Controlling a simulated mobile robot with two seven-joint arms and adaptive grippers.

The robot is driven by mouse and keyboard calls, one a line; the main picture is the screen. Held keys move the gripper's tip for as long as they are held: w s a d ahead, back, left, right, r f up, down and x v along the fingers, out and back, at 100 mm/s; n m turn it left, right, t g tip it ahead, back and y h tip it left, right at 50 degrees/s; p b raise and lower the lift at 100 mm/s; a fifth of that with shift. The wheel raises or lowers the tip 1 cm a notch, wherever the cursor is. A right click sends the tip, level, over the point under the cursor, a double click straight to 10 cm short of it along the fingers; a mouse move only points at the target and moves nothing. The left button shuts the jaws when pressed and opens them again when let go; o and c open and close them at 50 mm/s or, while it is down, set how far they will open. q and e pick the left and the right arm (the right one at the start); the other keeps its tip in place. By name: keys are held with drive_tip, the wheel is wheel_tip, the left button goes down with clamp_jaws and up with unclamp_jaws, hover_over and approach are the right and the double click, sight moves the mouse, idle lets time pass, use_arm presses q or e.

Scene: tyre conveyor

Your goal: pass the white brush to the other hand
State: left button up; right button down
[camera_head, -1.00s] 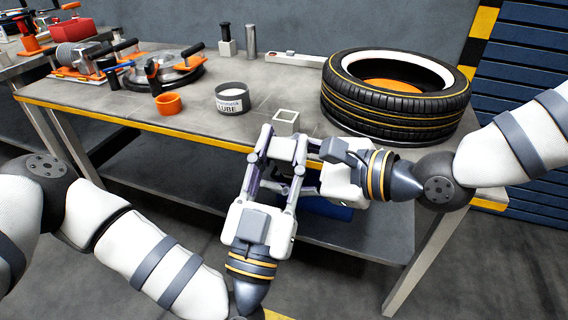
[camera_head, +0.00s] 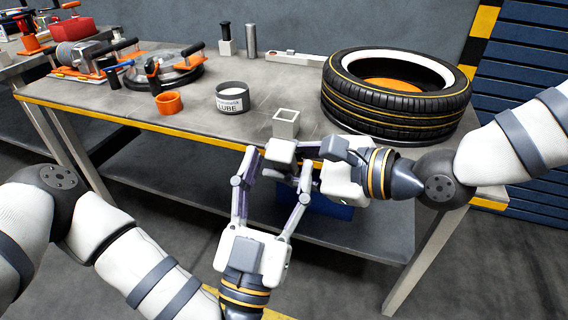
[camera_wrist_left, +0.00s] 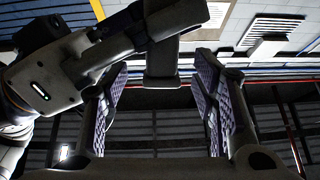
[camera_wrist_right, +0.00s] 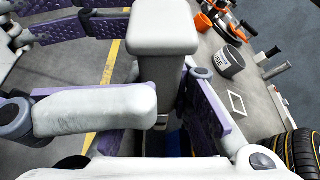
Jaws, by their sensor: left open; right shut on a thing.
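The white brush (camera_head: 281,150) is in front of the table's front edge in the head view, mostly hidden by the grippers. In the right wrist view its pale block and stem (camera_wrist_right: 163,32) stand between the fingers. My right gripper (camera_head: 315,165) is shut on it. My left gripper (camera_head: 277,168) is open below the brush, with its fingers spread to either side. In the left wrist view the dark, shadowed brush stem (camera_wrist_left: 161,65) shows beyond the gap between the purple finger pads; I cannot tell whether they touch it.
The grey workbench (camera_head: 200,122) bears a tyre (camera_head: 395,115) at right, a lube tin (camera_head: 232,98), an orange cup (camera_head: 169,103) and a square white holder (camera_head: 286,122) close to the front edge. Below is a shelf (camera_head: 180,170). The floor in front is clear.

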drive_tip(key=shift+f, duration=0.1)
use_arm(q)
drive_tip(key=v, duration=0.8)
drive_tip(key=s+d+f+m+g+h, duration=0.2)
drive_tip(key=s+d+f+g+h, duration=0.15)
drive_tip(key=f+g, duration=0.3)
drive_tip(key=s+d+f+m+g+h, duration=0.2)
drive_tip(key=s+d+f+g, duration=0.15)
drive_tip(key=f+g, duration=0.35)
drive_tip(key=s+a+f+g+y, duration=0.3)
drive_tip(key=s+f+g, duration=0.2)
drive_tip(key=f, duration=0.5)
drive_tip(key=s+a+f+n+g+y, duration=0.3)
drive_tip(key=s+a+n+y, duration=0.1)
drive_tip(key=a, duration=0.7)
drive_tip(key=s+a+f+n+g+y, duration=0.3)
drive_tip(key=s+a+y, duration=0.3)
drive_tip(key=s+a, duration=0.3)
drive_tip(key=a+n+g, duration=0.1)
drive_tip(key=a, duration=0.2)
drive_tip(key=shift+a, duration=0.25)
